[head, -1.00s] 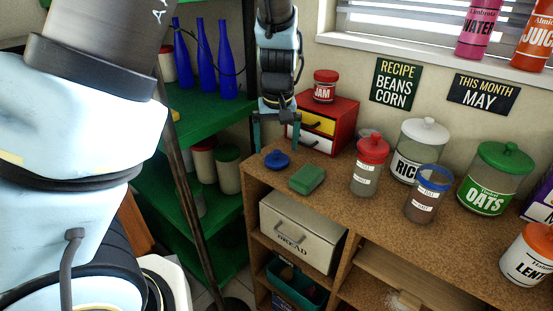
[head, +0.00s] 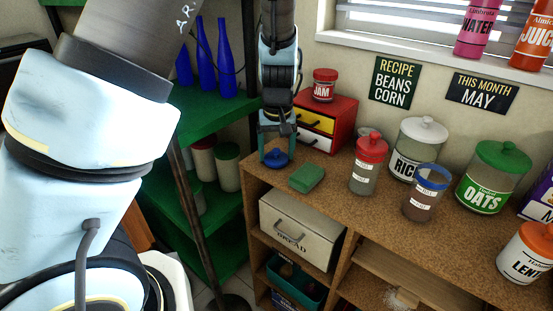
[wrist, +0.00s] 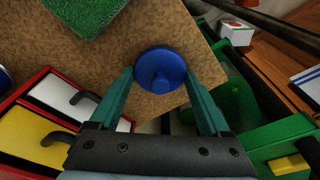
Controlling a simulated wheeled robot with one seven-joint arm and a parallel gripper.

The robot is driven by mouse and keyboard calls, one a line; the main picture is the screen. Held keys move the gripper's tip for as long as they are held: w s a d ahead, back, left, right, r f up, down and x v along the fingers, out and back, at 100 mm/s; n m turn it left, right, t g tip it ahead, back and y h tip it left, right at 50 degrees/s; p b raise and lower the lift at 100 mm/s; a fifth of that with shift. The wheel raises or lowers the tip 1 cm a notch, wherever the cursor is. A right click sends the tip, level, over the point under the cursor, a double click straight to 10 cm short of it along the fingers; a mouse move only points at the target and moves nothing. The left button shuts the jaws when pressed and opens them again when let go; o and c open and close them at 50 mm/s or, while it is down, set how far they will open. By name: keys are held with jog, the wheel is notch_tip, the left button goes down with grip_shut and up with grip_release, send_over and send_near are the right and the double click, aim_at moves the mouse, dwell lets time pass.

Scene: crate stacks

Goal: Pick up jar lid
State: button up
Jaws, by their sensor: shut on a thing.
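The jar lid (head: 276,158) is a small round blue lid with a knob on top. It is at the left end of the brown counter (head: 330,198). In the wrist view the lid (wrist: 161,74) sits between the tips of two teal fingers. My gripper (head: 277,152) points down over the lid and is shut on it, with a finger on each side. I cannot tell whether the lid's underside touches the counter. The open-topped jar with a blue rim (head: 421,203) stands further right on the counter.
A green sponge-like block (head: 307,178) lies just right of the lid. A red drawer box (head: 343,122) with a jam jar (head: 324,85) on top stands behind. A red-lidded jar (head: 368,165) and several canisters stand to the right. The counter's left edge is close to the lid.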

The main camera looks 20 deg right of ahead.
jog(key=shift+c, duration=1.4)
jog(key=shift+r, duration=0.1)
